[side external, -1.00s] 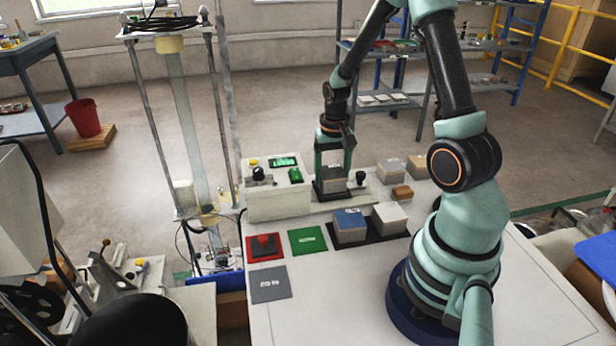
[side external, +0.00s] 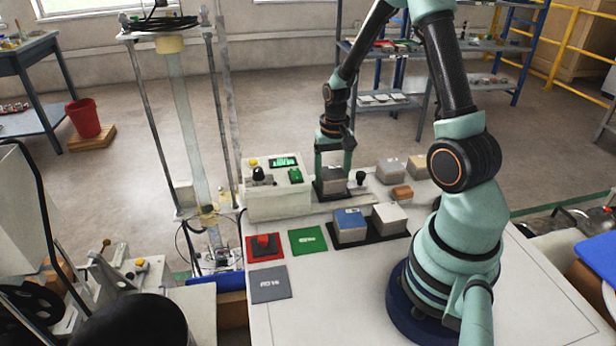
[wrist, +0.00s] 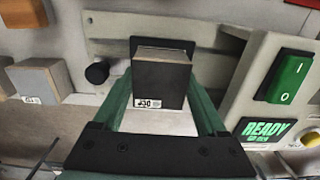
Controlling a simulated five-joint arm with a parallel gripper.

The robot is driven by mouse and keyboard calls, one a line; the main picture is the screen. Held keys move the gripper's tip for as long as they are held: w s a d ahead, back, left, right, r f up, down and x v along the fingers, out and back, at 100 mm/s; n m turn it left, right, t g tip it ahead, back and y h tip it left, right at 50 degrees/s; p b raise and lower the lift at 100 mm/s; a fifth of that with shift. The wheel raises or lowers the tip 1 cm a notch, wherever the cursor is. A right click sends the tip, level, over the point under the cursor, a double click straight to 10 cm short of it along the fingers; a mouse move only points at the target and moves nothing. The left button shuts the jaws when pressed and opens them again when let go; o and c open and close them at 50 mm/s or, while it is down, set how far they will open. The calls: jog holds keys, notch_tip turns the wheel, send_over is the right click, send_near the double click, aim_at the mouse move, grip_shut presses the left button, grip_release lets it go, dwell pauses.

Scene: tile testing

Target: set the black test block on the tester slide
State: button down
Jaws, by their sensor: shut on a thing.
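My gripper (side external: 333,170) is shut on a test block (side external: 333,182) beside the tester. The block's near face looks dark, with a small white label, in the wrist view (wrist: 161,82); it looks grey in the side view. The green fingers of my gripper (wrist: 165,100) stand on both sides of it. The block is over the black plate of the tester slide (side external: 346,194), a pale rail to the right of the tester box. Whether its underside touches the plate is hidden.
The tester box (side external: 272,205) has a green READY display (wrist: 265,130) and a green switch (wrist: 291,76). A black knob (side external: 361,178) stands close right of the block. Several other blocks sit nearby, including a blue-topped one (side external: 350,219) on a black tray. Red, green and grey pads lie in front.

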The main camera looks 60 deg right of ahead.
jog(key=shift+f, duration=0.15)
grip_release()
jog(key=shift+r, duration=3)
jog(key=s+a+r+n+t, duration=0.3)
jog(key=a+r+n, duration=0.6)
jog(key=a+r, duration=0.7)
jog(key=a+t, duration=0.2)
jog(key=shift+t, duration=0.3)
